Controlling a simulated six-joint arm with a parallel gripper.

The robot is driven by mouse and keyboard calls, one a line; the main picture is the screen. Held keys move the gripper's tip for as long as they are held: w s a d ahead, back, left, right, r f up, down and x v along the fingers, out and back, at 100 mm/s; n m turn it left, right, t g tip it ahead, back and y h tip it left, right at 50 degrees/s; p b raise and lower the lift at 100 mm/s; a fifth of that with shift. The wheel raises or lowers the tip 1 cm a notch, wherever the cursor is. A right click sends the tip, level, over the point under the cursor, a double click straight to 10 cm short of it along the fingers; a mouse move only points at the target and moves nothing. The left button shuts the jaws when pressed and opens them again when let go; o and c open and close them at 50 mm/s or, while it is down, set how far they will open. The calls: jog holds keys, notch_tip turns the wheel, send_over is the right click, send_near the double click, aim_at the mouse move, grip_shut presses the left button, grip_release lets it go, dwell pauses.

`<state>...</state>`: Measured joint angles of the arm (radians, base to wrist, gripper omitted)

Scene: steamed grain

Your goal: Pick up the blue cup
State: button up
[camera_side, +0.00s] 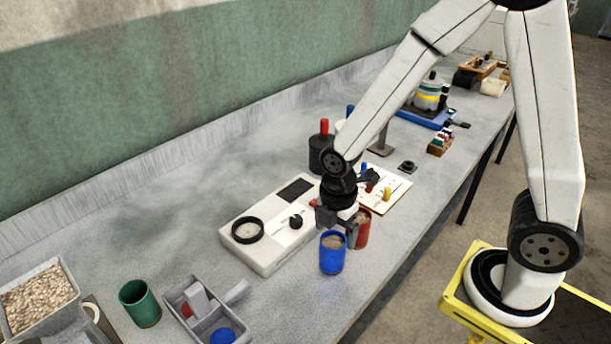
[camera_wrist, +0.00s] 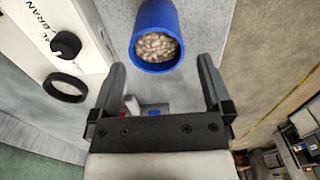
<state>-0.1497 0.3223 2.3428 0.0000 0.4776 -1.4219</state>
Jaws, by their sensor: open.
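The blue cup (camera_side: 332,260) stands upright on the grey bench and is filled with tan grain. In the wrist view the blue cup (camera_wrist: 148,18) is at the top centre, just beyond the fingertips and roughly centred between them. My gripper (camera_side: 338,228) is open and empty, low over the bench right by the cup. In the wrist view my gripper (camera_wrist: 160,66) has its two fingers spread on either side, with the cup's rim just past them. I cannot tell from the side view whether a finger touches the cup.
A red cup (camera_side: 362,232) stands close beside the blue one, partly hidden by my gripper. A white scale-like device (camera_side: 268,255) lies to the left. A green cup (camera_side: 140,304) and a grey divided tray (camera_side: 205,325) are at the front left. The bench in front of the blue cup is clear.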

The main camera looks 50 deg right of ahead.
aim_at(333, 245)
jog(key=shift+f, duration=0.25)
jog(key=shift+w+f, duration=0.15)
jog(key=shift+f, duration=2.4)
jog(key=c, duration=1.1)
jog(key=shift+o, duration=0.2)
jog(key=shift+r, duration=0.2)
notch_tip(333, 245, up, 10)
jog(key=shift+f, duration=0.15)
jog(key=shift+w, duration=0.15)
jog(key=w+a, duration=0.4)
jog(key=w, duration=0.5)
jog(key=w+a+r, duration=0.1)
jog(key=w+a, duration=0.3)
jog(key=w, duration=0.4)
jog(key=shift+w, duration=0.4)
